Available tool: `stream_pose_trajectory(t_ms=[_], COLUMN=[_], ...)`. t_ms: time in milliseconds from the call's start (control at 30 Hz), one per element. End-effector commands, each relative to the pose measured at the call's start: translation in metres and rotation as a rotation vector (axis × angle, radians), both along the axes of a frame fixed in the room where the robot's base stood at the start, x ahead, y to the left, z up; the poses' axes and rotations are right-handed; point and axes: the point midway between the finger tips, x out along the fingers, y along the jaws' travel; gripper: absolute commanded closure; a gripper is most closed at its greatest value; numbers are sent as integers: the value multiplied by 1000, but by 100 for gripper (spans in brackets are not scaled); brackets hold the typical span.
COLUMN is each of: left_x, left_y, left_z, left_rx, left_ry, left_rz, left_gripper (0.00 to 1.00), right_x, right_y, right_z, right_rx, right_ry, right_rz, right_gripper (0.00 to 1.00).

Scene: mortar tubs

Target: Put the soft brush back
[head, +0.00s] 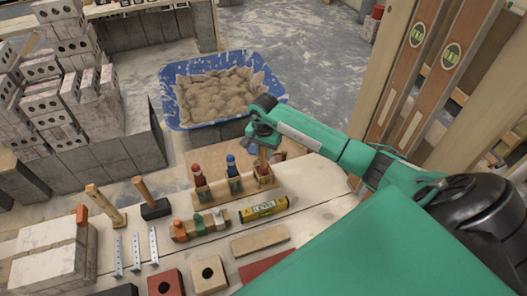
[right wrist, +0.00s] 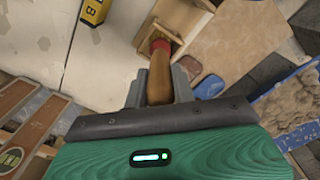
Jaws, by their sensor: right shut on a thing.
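My right gripper (head: 264,145) reaches in from the right and is shut on the wooden handle of the soft brush (head: 263,158). In the right wrist view the brown handle (right wrist: 159,78) stands between the fingers (right wrist: 158,92), with a red collar at its far end. The brush points down at the right compartment of a wooden rack (head: 218,196); its lower end appears inside, but bristles are hidden. A red-topped tool (head: 198,176) and a blue-topped tool (head: 232,168) stand in the rack's other compartments. My left gripper is out of view.
A blue tub (head: 170,105) of mortar is behind the bench. Tall levels (head: 440,65) lean at the right.

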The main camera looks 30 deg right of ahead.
Motion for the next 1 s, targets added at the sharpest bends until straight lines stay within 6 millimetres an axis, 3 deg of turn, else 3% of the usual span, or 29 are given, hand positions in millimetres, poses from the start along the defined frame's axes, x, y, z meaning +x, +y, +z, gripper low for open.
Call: stream_pose_trajectory(t_ms=[267, 300, 400, 767, 1000], left_x=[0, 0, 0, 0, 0], left_y=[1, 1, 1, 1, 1], left_z=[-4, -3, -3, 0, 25], left_rx=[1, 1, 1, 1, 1], left_ry=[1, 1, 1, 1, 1], left_rz=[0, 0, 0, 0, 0], left_gripper=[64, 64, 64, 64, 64], right_x=[0, 0, 0, 0, 1], right_y=[0, 0, 0, 0, -1], right_z=[-3, -3, -3, 3, 47], right_rx=[0, 0, 1, -1, -3], right_ry=[-1, -1, -1, -1, -3], right_rz=[0, -1, 0, 0, 0], right_gripper=[100, 69, 49, 49, 49])
